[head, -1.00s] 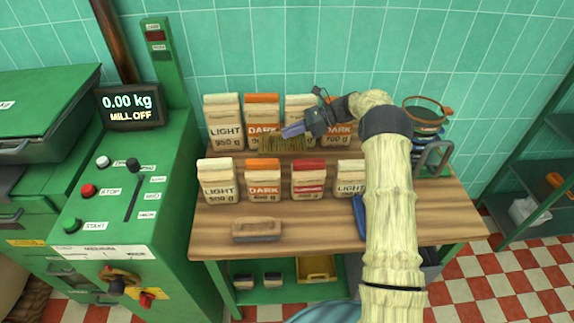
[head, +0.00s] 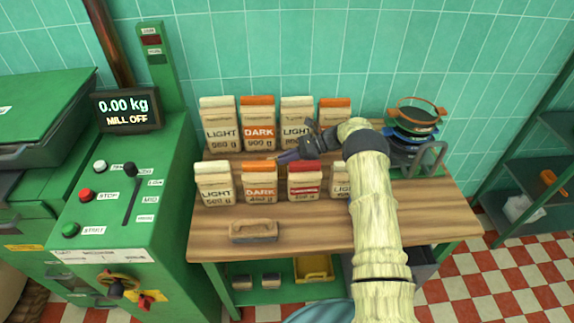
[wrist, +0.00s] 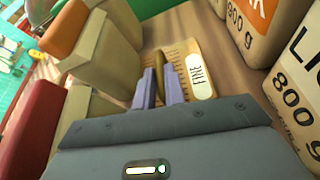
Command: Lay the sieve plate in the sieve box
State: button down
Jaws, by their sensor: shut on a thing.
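In the wrist view, the sieve plate (wrist: 188,50) is a flat, slotted tan piece with a white label reading "FINE". The two purple-grey fingers of my gripper (wrist: 160,86) are shut on its narrow brown grip. In the head view, my gripper (head: 287,156) is low between the back and front rows of paper bags. The plate is hidden there behind the front bags. I cannot tell whether the plate touches the wood under it. I cannot make out a sieve box in either view.
Front bags (head: 260,184) and back bags (head: 258,125) stand close on both sides of my gripper. A wooden block-like piece (head: 254,230) lies on the workbench (head: 330,232). Stacked round pans (head: 415,118) stand at the right. The green mill (head: 150,190) is at the left.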

aim_at(287, 164)
notch_tip(287, 164, down, 3)
jog(key=shift+w+d+f, duration=0.1)
jog(key=shift+d+f, duration=0.05)
jog(key=shift+f, duration=0.05)
jog(key=c, duration=1.5)
grip_release()
jog(key=shift+f, duration=0.1)
jog(key=b+v, duration=0.3)
jog(key=v, duration=0.8)
jog(key=shift+d, duration=0.35)
jog(key=shift+d+r, duration=0.15)
jog(key=shift+r, duration=0.1)
